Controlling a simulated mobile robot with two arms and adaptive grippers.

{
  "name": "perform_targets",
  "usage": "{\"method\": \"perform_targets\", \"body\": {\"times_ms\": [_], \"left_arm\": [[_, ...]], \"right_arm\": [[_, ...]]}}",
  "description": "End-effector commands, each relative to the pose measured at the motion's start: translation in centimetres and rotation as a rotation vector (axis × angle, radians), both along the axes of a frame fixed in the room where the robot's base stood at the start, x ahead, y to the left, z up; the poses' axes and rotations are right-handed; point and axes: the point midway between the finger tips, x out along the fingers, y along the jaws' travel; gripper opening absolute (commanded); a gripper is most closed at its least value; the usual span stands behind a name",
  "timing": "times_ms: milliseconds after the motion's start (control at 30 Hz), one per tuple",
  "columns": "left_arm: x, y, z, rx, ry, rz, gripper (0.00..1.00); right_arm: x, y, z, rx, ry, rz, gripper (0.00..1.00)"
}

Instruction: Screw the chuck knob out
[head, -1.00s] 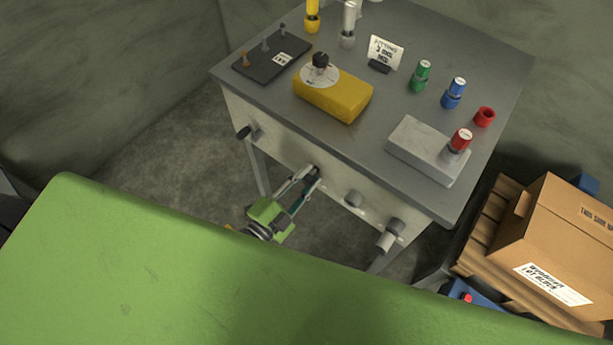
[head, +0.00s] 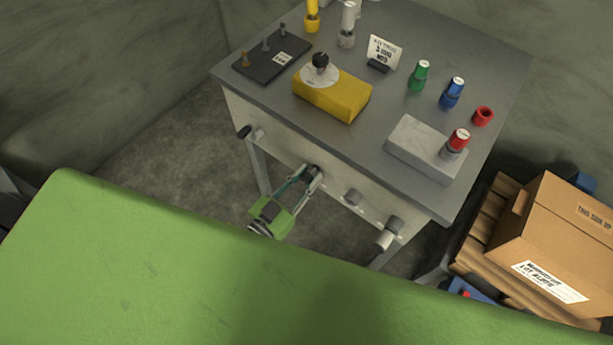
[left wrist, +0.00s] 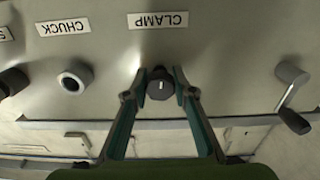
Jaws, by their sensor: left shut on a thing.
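My left gripper (head: 308,178) reaches the cabinet's front panel. In the left wrist view my left gripper (left wrist: 160,90) is shut on a dark round knob (left wrist: 160,84) with a white mark, in line with the CLAMP label (left wrist: 158,20). The labels read upside down there. The chuck knob (left wrist: 75,78), a grey cylinder with a pale ring on its end, is beside it, in line with the CHUCK label (left wrist: 62,27); no finger touches it. In the head view the chuck knob (head: 352,197) is just right of my left gripper. My right gripper is out of view.
A crank (left wrist: 292,98) sticks out on one side of the held knob; a dark knob (left wrist: 12,82) lies beyond the chuck knob. The grey tabletop (head: 300,130) overhangs the panel. A cardboard box (head: 560,235) stands on a pallet at the right.

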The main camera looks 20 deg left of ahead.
Motion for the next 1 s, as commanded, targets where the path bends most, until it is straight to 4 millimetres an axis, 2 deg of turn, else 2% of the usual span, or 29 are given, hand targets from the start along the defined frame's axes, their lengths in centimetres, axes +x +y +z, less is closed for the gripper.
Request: {"method": "perform_targets", "body": {"times_ms": [1000], "left_arm": [[0.1, -0.2, 0.0, -0.905, 0.329, -0.003, 0.03]], "right_arm": [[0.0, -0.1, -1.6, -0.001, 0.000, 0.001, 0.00]]}}
